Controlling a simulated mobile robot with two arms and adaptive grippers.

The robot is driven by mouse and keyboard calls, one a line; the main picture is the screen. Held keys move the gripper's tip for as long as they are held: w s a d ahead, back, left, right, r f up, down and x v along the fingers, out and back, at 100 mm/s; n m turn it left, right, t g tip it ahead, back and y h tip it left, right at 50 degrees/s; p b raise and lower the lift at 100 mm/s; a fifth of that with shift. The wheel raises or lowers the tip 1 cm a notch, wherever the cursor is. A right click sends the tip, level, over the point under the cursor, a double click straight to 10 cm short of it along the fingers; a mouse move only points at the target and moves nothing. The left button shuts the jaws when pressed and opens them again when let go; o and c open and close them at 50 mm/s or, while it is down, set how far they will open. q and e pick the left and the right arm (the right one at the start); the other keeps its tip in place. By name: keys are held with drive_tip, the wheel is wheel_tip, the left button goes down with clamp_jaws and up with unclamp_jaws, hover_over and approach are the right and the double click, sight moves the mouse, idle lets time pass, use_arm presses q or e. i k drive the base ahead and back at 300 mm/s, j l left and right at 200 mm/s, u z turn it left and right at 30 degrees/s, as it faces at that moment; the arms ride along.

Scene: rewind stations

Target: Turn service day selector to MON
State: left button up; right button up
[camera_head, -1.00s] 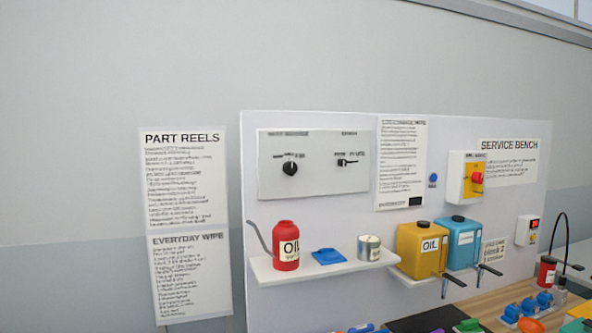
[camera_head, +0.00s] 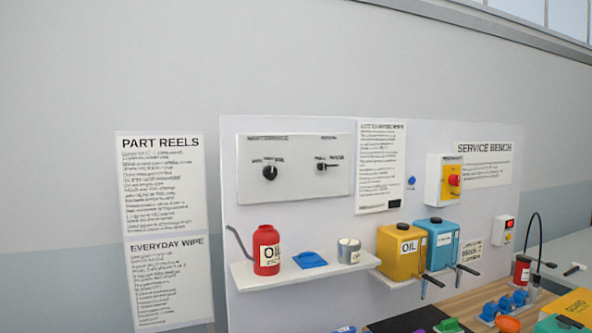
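A white selector panel (camera_head: 295,192) is mounted on the upper left of the service bench's back board. On its left half is a round black knob (camera_head: 269,173) with small labels around it, too blurred to read, so I cannot tell which day it points to. On its right half is a smaller black lever-like switch (camera_head: 322,167), also with unreadable labels. Neither of my grippers shows in the head view.
Below the panel, a white shelf (camera_head: 252,280) holds a red oil can (camera_head: 266,250), a blue item (camera_head: 310,259) and a tin (camera_head: 348,250). Yellow (camera_head: 402,252) and blue (camera_head: 437,242) containers stand to the right. The space before the panel looks clear.

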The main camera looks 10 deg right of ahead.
sight(269, 172)
drive_tip(key=l+z, duration=0.1)
drive_tip(key=l, duration=1.25)
